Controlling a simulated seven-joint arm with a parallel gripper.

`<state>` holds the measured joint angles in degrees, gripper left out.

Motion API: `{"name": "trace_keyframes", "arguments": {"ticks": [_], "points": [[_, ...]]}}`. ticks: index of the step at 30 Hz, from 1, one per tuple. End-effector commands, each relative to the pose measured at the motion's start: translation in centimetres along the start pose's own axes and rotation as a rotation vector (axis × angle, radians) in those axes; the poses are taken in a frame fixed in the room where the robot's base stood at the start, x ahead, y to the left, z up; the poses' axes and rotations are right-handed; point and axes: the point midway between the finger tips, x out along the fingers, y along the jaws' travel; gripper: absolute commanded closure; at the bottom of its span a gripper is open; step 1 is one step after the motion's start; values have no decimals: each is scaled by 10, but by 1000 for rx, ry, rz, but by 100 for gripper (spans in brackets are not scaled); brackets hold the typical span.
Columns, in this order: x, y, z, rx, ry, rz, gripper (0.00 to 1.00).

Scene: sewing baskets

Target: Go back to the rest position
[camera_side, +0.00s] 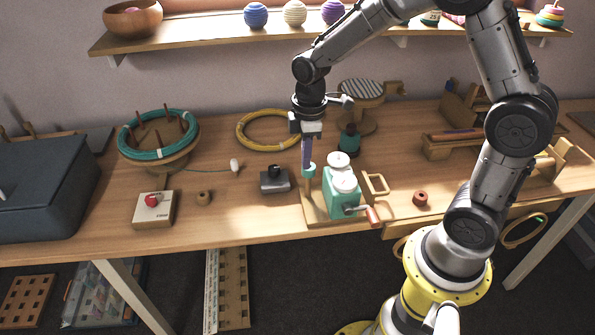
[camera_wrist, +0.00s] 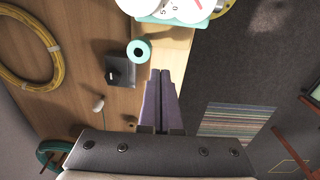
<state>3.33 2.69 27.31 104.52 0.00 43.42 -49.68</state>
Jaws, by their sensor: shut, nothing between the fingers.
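My gripper (camera_side: 306,163) hangs down over the middle of the workbench, its long purple fingers pressed together and empty. In the wrist view the fingers (camera_wrist: 160,76) lie side by side with nothing held. In the side view the tips appear just above or behind a small teal ring-topped post (camera_side: 309,171), left of a teal machine (camera_side: 343,200) with white dials and a red-handled crank. The post also shows in the wrist view (camera_wrist: 138,50), apart from the fingers. I cannot tell the exact gap in the side view.
A dark block (camera_side: 274,181) stands left of the gripper. A yellow coil (camera_side: 243,140) lies behind, and a teal-hose reel (camera_side: 126,149) stands left. A red-button box (camera_side: 154,209) sits near the front edge. A shelf (camera_side: 220,36) runs along the wall. Bare wood lies at front centre-left.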

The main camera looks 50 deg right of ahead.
Motion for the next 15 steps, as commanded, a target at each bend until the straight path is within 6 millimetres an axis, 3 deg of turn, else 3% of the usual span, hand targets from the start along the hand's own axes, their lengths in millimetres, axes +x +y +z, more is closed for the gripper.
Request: {"name": "trace_keyframes", "arguments": {"ticks": [5, 9, 15], "points": [[-72, -8, 0, -7, 114, 130, 100], [-128, -37, 19, 74, 213, 218, 100], [-172, -91, 62, 278, 350, 280, 100]]}}
